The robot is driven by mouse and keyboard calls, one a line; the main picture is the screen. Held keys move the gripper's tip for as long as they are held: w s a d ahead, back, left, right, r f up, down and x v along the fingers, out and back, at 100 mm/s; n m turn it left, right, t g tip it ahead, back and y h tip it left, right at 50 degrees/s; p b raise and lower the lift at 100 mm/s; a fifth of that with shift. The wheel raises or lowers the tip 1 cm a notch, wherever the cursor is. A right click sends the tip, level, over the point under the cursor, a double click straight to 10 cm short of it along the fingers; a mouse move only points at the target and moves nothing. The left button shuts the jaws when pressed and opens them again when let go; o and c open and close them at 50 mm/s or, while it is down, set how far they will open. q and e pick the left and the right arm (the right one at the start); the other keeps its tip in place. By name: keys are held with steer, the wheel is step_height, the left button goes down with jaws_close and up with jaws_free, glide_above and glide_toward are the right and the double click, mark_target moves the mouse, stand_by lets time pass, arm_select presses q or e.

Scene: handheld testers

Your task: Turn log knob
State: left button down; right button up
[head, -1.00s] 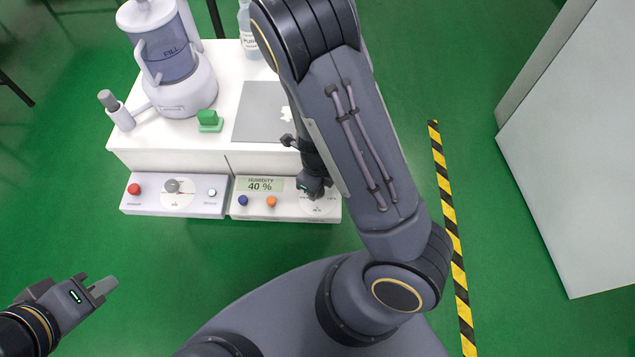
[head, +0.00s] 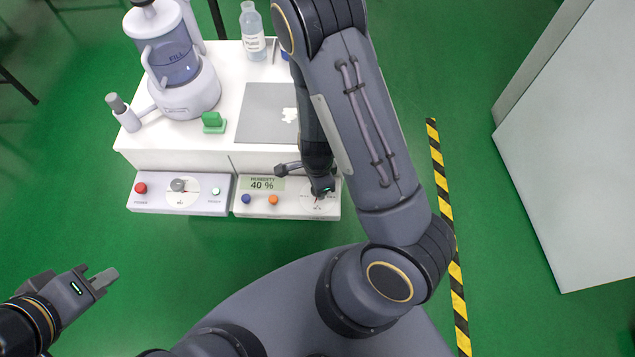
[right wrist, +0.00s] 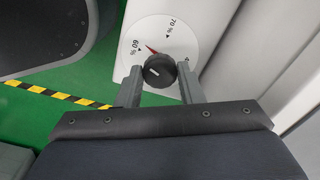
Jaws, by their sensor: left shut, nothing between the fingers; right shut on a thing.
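A black round knob (right wrist: 159,70) with a short white line sits on a white dial (right wrist: 197,38) marked 60 % and 70 %, with a red pointer near the 60 % side. My right gripper (right wrist: 160,85) is shut on this knob, one finger on each side. In the head view my right gripper (head: 322,190) is over the right end of the right front panel (head: 293,207), and my arm and gripper hide most of the dial. The panel's display (head: 263,184) reads HUMIDITY 40 %. My left gripper (head: 104,280) is shut and empty at the lower left, away from the panels.
The right panel also has a blue button (head: 246,199) and an orange button (head: 273,200). The left panel (head: 152,204) carries a red button and a grey knob (head: 178,184). Behind stand a humidifier (head: 185,85), a green block (head: 213,122) and a bottle (head: 252,35).

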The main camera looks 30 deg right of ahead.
steer(key=n, duration=0.4)
steer(key=shift+n+p, duration=0.3)
steer(key=shift+p, duration=0.05)
steer(key=n, duration=2)
steer(key=shift+n+b, duration=0.4)
steer(key=n, duration=0.5)
steer(key=shift+b, duration=0.3)
steer(key=n, duration=0.5)
steer(key=shift+n, duration=2.3)
